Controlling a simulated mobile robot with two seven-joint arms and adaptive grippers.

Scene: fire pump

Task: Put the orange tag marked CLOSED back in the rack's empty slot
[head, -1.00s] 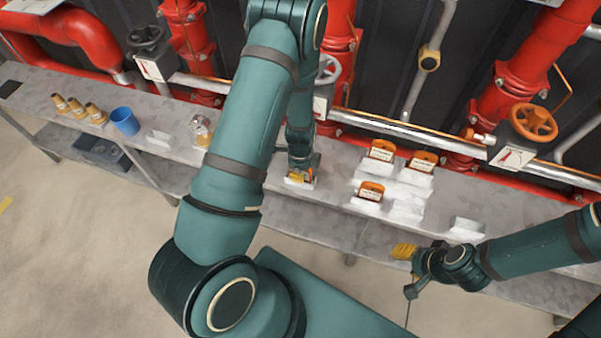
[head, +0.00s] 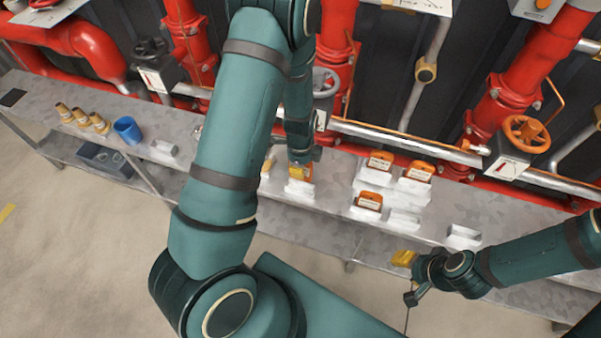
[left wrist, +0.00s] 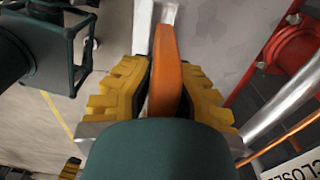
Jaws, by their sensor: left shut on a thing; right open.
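My left gripper (head: 301,172) is shut on an orange tag (left wrist: 167,70), gripped between its yellow pads in the left wrist view. The tag's marking is not readable. In the head view the gripper is just above a small white holder (head: 299,190); whether the tag still touches it I cannot tell. The white rack (head: 392,190) stands to the right with three orange tags: back left (head: 380,160), back right (head: 420,171) and front left (head: 369,201). Its front-right slot (head: 404,218) is empty. My right gripper (head: 403,259) is open and empty at the bench's front edge.
The grey bench (head: 330,225) has bare room between the holder and rack. Another white holder (head: 463,237) stands right of the rack. A blue cup (head: 127,130) and several brass nozzles (head: 82,118) are far left. Red pipes and an orange handwheel (head: 526,133) line the back.

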